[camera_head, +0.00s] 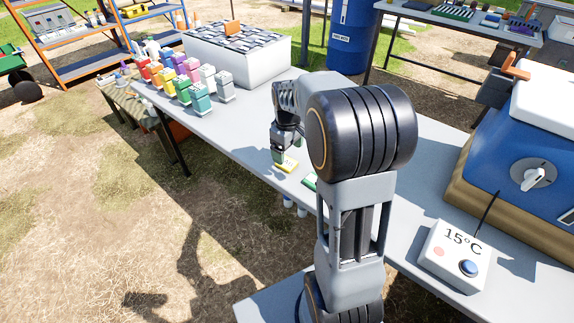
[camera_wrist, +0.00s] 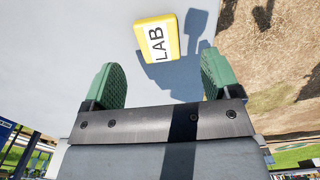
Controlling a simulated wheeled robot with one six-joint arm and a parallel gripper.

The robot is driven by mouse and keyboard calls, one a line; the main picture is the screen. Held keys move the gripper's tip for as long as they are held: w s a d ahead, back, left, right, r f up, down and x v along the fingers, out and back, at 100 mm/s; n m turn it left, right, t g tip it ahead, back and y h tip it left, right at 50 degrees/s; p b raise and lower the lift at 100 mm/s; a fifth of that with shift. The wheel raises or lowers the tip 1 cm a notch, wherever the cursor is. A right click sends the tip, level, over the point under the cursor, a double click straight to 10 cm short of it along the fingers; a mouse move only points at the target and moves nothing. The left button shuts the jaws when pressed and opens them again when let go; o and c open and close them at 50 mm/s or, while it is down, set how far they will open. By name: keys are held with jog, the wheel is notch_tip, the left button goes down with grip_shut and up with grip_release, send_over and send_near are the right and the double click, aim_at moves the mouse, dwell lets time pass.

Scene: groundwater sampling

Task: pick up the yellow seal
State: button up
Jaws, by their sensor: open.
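The yellow seal (camera_head: 287,164) is a small flat block lying on the grey table near its front edge. In the wrist view the yellow seal (camera_wrist: 157,39) shows a white label reading "LAB" and lies ahead of and between my fingers. My gripper (camera_head: 279,150) is just above the seal in the head view. In the wrist view my gripper (camera_wrist: 160,82) has its two green fingers spread wide, with nothing between them. A gap remains between the fingertips and the seal.
Several coloured bottles (camera_head: 184,89) and a white box (camera_head: 262,68) stand farther back on the table (camera_head: 238,126). A 15°C control box (camera_head: 455,255) and a blue cooler (camera_head: 520,150) stand at right.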

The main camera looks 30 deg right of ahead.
aim_at(289, 163)
jog(key=shift+d+f+b, duration=0.15)
jog(key=shift+f+b, duration=0.6)
jog(key=shift+f, duration=2)
jog(key=c, duration=1)
jog(key=shift+r, duration=0.15)
